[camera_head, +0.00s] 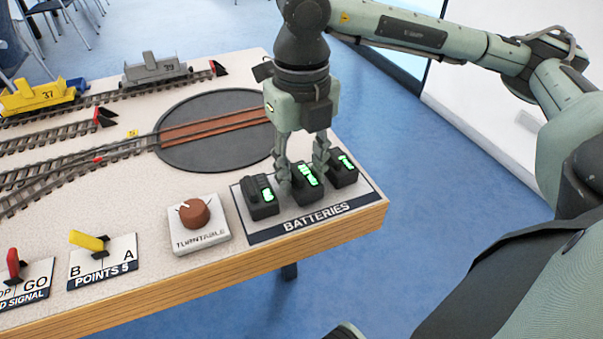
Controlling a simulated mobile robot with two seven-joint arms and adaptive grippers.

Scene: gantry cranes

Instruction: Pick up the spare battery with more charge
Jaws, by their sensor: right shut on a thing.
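Three dark batteries are on a plate marked BATTERIES (316,218) at the table's right corner. Each has a bright green display. The left battery (262,207) and the right battery (343,179) stand on either side of the middle battery (308,196), whose display has the largest green area that I can see. My right gripper (303,174) points down with its fingers shut on the middle battery, one on each side. I cannot tell whether that battery is clear of the plate. My left gripper is not in view.
A turntable knob (195,213) and a yellow points lever (89,241) are left of the plate. A red signal lever (13,264) is farther left. Behind are a round turntable (215,145), tracks, a yellow wagon (40,96) and a grey wagon (156,70).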

